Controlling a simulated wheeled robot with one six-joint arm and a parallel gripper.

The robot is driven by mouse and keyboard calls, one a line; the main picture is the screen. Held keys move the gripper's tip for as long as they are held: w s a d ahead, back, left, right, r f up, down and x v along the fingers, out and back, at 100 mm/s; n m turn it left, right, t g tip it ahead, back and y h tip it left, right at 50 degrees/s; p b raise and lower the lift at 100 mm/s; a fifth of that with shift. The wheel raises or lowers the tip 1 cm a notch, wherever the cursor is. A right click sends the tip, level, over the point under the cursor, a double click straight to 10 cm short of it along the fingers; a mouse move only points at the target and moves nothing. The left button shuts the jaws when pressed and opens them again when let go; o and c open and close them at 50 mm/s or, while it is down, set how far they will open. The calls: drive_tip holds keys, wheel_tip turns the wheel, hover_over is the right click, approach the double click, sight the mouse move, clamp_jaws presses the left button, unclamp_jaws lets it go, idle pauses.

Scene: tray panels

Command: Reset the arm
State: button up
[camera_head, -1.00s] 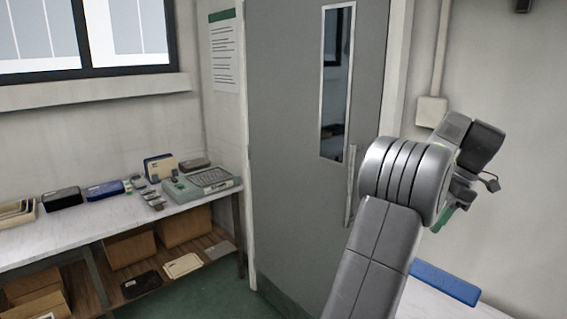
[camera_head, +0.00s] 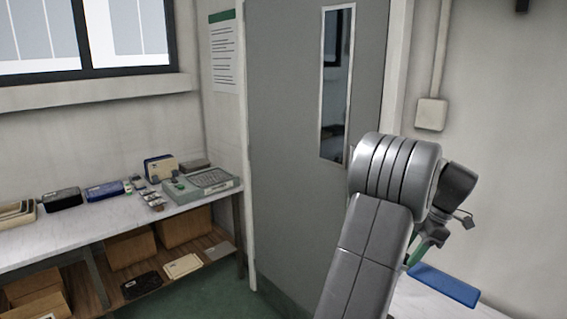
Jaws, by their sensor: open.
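My gripper (camera_head: 416,252) is at the end of my raised grey arm, on the right of the head view. It is partly hidden behind the arm's thick ribbed joint, and a green part of it shows. It is open, and I see nothing held in it. It hangs above and beside a blue flat panel (camera_head: 444,285) that lies on a white surface (camera_head: 420,306) at the lower right.
A grey door (camera_head: 290,150) stands behind my arm. A white bench (camera_head: 70,232) on the left carries boxes, small items and a grey-green device (camera_head: 203,186). Cardboard boxes (camera_head: 130,248) sit on its lower shelf. Green floor (camera_head: 200,295) shows between bench and door.

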drive_tip(key=shift+s+a+f+m+b, duration=0.1)
drive_tip(key=shift+s+a+m+b, duration=0.1)
drive_tip(key=shift+m+b, duration=0.3)
drive_tip(key=shift+s+a+m+t, duration=0.35)
drive_tip(key=shift+m+t, duration=0.15)
drive_tip(key=shift+m, duration=0.3)
drive_tip(key=shift+s+a+m+h+b, duration=0.1)
drive_tip(key=shift+a+m+h+b, duration=0.2)
drive_tip(key=shift+m, duration=0.4)
drive_tip(key=shift+t, duration=0.3)
drive_tip(key=shift+r, duration=0.2)
